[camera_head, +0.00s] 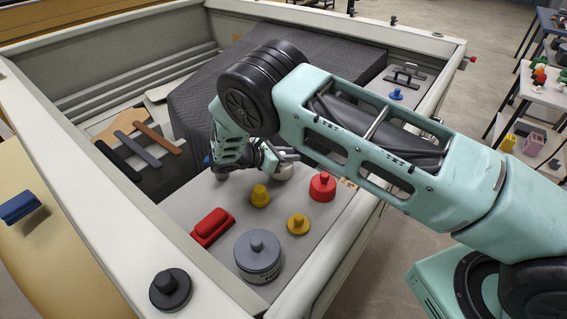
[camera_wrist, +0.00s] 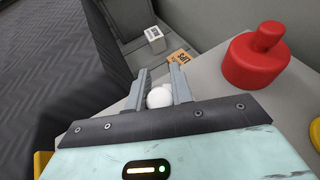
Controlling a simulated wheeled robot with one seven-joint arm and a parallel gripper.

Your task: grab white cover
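The white cover (camera_head: 284,172) is a small rounded white piece on the grey surface, partly hidden by my gripper in the head view. In the wrist view its rounded white top (camera_wrist: 159,97) shows between the two grey fingers, close to the right one. My gripper (camera_wrist: 160,86) reaches down over it with the fingers apart on either side. A narrow gap seems to show at the left finger, so I see no firm grip. In the head view the fingertips (camera_head: 287,156) are small and partly blocked.
A red knobbed cover (camera_head: 322,187) stands close on the right. Yellow covers (camera_head: 260,195), a red block (camera_head: 212,226) and a grey lidded jar (camera_head: 257,257) stand nearer. A dark draped block (camera_head: 330,75) rises behind. Pale walls (camera_head: 95,205) enclose the surface.

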